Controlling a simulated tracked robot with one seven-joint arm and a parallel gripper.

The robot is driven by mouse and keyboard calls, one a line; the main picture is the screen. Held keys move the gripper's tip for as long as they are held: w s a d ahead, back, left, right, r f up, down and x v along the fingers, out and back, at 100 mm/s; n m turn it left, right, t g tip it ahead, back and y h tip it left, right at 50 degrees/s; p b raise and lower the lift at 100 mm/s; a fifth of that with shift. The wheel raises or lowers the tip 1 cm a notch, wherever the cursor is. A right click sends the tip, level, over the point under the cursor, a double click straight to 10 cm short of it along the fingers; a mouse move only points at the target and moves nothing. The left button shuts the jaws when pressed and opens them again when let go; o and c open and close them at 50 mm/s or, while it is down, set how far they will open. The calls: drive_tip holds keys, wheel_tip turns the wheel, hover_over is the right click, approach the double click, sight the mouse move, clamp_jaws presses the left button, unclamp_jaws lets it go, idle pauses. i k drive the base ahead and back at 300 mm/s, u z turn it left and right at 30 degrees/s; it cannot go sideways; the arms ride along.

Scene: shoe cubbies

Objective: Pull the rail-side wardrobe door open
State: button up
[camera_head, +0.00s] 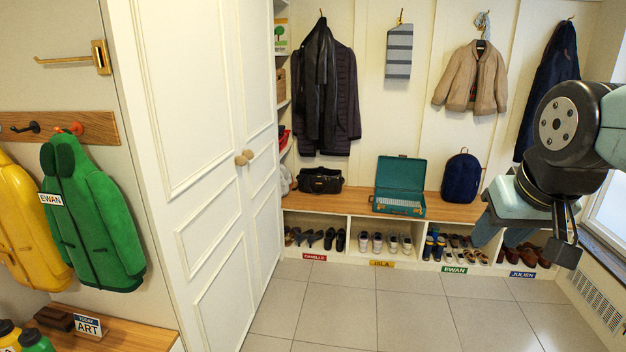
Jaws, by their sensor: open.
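The white wardrobe stands at left centre with two tall panelled doors that look closed. The nearer door (180,95), beside the wall with the wooden hook rail (75,128), carries a round wooden knob (240,160) at its far edge. The farther door (257,75) has a matching knob (248,154) right beside it. My gripper (562,245) is at the far right, pointing down, open, well apart from the doors and knobs. My arm partly hides its fingers, and nothing shows between them.
A green coat (92,215) and a yellow coat (27,220) hang left of the wardrobe, above a low wooden bench (125,335). A shoe bench (345,203) with a teal case (400,180) lines the back wall. The tiled floor (370,315) before the doors is clear.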

sight(249, 21)
drive_tip(key=u, duration=0.3)
drive_tip(key=i, duration=0.95)
drive_tip(key=u, duration=0.45)
drive_tip(key=k, duration=0.65)
drive_tip(key=z, duration=0.25)
drive_tip(key=k, duration=0.15)
drive_tip(key=u, duration=0.4)
drive_tip(key=i, duration=1.6)
drive_tip(key=u, duration=0.1)
